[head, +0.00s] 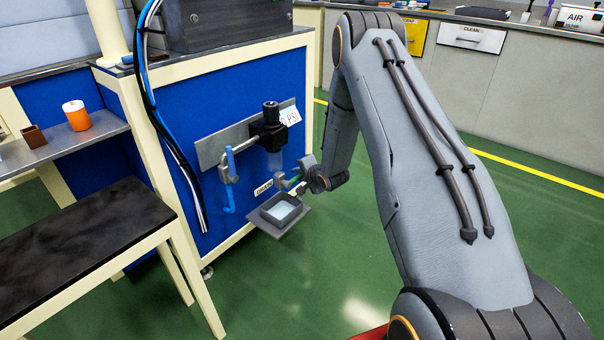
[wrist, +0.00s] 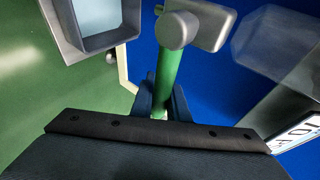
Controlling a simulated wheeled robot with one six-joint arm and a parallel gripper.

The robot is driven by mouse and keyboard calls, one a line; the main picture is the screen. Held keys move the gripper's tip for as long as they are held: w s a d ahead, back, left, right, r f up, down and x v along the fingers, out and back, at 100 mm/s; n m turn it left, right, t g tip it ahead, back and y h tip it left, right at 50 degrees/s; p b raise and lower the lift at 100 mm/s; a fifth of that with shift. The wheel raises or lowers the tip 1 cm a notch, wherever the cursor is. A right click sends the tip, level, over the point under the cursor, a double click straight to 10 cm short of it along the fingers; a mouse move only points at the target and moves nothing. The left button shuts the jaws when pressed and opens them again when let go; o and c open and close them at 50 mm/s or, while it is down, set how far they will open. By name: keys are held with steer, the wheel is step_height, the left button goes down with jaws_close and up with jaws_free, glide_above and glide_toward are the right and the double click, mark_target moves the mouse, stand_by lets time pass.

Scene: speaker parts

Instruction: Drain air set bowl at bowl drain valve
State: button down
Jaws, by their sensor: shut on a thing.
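The air set (head: 268,130) is a dark regulator on a grey plate on the blue panel, with a clear bowl (head: 274,160) below it. The bowl drain valve (wrist: 195,25) is a grey body with a green handle (wrist: 168,75) in the wrist view. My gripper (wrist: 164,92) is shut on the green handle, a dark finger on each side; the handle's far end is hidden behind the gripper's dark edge. In the head view my gripper (head: 299,184) is at the valve, right of the bowl. A grey catch tray (head: 268,222) with pale liquid sits below the valve.
A blue lever valve (head: 229,165) hangs on a pipe left of the air set. A small label (head: 263,187) and a PSI sign (head: 290,116) are beside it. Blue and black hoses (head: 155,110) run down the bench. A dark-topped table (head: 75,235) stands left. Green floor is open below.

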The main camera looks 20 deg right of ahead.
mark_target(297, 178)
steer(key=c, duration=2)
jaws_free()
steer(key=shift+a, duration=0.1)
steer(key=p+v, duration=0.2)
steer(key=v, duration=0.6)
steer(key=shift+f, duration=0.15)
